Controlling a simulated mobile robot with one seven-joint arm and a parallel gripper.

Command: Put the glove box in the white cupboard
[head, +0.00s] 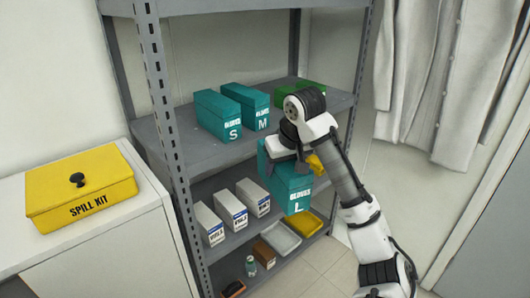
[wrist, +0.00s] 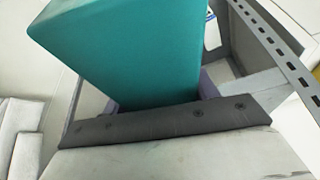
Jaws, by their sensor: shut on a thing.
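A teal glove box marked L (head: 292,190) hangs in front of the grey shelf rack, at its right side. My gripper (head: 287,158) is shut on this box near its top. In the wrist view the teal box (wrist: 120,45) fills the upper middle, between the fingers. Two more teal glove boxes, marked S (head: 218,115) and M (head: 248,107), stand on the rack's upper shelf. A white cupboard (head: 130,232) stands at the left, beside the rack. I cannot tell from here whether its door is open.
A yellow spill kit (head: 82,187) sits on the cupboard top. The grey rack (head: 188,155) has upright posts near the box. White boxes (head: 232,210) and trays (head: 281,238) fill lower shelves. A green item (head: 314,95) is at the back. White coats (head: 425,70) hang at right.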

